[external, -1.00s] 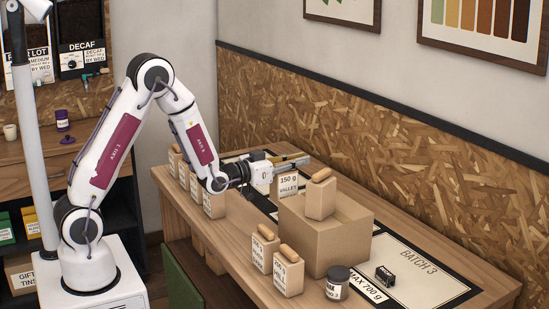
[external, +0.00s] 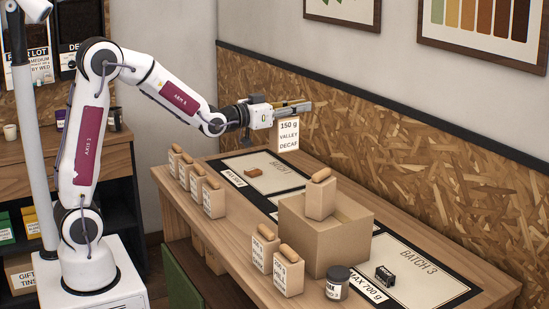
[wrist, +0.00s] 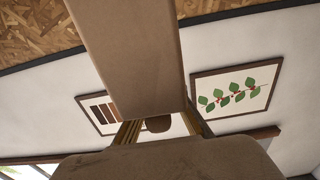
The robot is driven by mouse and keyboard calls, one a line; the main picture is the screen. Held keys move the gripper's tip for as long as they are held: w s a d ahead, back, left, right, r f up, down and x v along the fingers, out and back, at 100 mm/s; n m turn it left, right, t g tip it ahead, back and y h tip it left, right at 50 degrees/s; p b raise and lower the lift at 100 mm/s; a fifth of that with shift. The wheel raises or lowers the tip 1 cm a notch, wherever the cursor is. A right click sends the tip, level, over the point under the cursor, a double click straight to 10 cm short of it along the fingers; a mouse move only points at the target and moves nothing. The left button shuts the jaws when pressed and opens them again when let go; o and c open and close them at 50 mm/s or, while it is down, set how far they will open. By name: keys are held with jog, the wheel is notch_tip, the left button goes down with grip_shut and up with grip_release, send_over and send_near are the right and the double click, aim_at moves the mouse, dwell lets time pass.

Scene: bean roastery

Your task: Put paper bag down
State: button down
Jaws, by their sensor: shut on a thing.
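My gripper (external: 297,106) is shut on a paper bag (external: 289,136) with a white label reading 150 g VALLEY DECAF. The bag hangs upright in the air below the fingers, above the far part of the table and clear of it. In the external view mostly its label shows. In the wrist view a large brown surface of the paper bag (wrist: 135,60) fills the upper middle, and parts of the fingers (wrist: 160,128) show below it.
A cardboard box (external: 300,232) stands mid-table with another bag (external: 321,202) on top. Two bags (external: 289,276) and a dark-lidded jar (external: 337,287) stand in front. Several bags (external: 214,202) line the left edge. The BATCH 1 mat (external: 270,182) holds a small brown block (external: 254,171).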

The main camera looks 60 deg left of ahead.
notch_tip(320, 180, up, 12)
jog(key=w+d+m+g+h, duration=0.1)
jog(key=w+d+m+h, duration=0.2)
jog(key=d, duration=0.5)
jog(key=w+d+m+h, duration=0.2)
jog(key=w+d+h, duration=0.15)
jog(key=d, duration=0.45)
jog(key=shift+h, duration=0.25)
jog(key=shift+f, duration=2.4)
notch_tip(320, 180, down, 14)
jog(key=shift+r, duration=0.25)
jog(key=shift+n, duration=0.3)
jog(key=shift+f, duration=2.4)
